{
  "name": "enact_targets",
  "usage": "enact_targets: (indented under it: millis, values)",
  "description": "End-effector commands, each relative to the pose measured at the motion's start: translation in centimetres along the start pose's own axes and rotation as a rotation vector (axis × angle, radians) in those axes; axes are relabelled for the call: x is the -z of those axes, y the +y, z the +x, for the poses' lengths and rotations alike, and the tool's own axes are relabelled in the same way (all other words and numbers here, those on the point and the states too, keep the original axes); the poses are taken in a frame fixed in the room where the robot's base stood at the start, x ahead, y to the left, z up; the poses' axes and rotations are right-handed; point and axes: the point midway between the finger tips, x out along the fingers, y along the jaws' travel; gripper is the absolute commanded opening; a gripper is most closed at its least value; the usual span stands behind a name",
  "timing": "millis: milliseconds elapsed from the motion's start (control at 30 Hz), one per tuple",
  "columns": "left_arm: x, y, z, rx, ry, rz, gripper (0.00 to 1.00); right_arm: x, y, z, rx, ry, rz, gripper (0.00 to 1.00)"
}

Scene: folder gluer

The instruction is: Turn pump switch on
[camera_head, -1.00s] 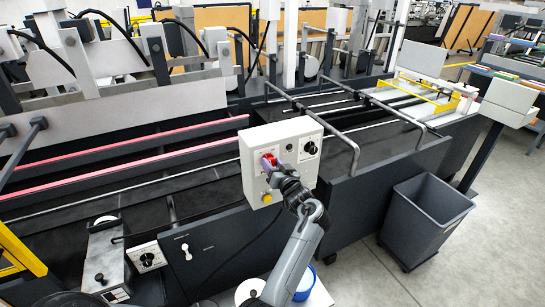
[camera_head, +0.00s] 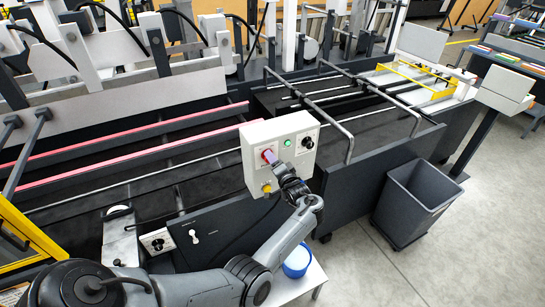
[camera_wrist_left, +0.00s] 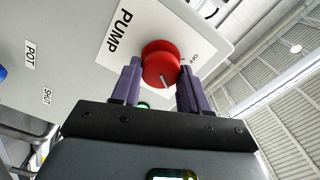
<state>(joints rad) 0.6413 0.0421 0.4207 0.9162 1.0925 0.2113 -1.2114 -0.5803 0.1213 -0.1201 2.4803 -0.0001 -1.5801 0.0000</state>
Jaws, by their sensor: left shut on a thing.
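The pump switch is a round red knob (camera_wrist_left: 160,62) on a white label marked PUMP in the left wrist view. A pale pointer line shows on its face, and the word OFF is printed beside it. In the head view the red knob (camera_head: 268,154) sits at the left of a white control box (camera_head: 255,135). My left gripper (camera_head: 273,162) is at the box, its purple fingers on the knob. In the left wrist view the fingers (camera_wrist_left: 155,82) sit on both sides of the knob, shut on it. My right gripper is not in view.
The box also carries a green button (camera_head: 288,142), a black dial (camera_head: 307,142) and a yellow knob (camera_head: 267,188). Rails and belts of the machine lie behind it. A grey bin (camera_head: 415,200) stands at the right. A blue-rimmed bucket (camera_head: 297,262) is below my arm.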

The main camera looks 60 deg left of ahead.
Motion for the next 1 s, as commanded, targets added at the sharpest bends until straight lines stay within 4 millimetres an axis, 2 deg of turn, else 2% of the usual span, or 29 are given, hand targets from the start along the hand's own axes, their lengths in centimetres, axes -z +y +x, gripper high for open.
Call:
enact_targets:
  millis: [300, 733, 767, 900, 1000]
  values:
    - [0.06, -0.06, 0.00, 0.001, 0.000, 0.079, 0.14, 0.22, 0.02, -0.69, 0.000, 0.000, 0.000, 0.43]
    - [0.04, -0.02, 0.00, 0.002, 0.000, 0.087, 0.14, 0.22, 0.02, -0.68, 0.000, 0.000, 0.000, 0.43]
    - [0.04, -0.02, 0.00, 0.001, 0.000, 0.087, 0.49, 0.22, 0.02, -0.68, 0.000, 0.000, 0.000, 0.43]
    - [0.04, -0.01, 0.00, 0.001, 0.000, 0.086, 0.68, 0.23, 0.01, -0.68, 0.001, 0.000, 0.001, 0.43]
    - [0.03, 0.00, 0.00, 0.001, 0.000, 0.086, 0.68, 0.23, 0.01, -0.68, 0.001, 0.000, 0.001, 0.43]
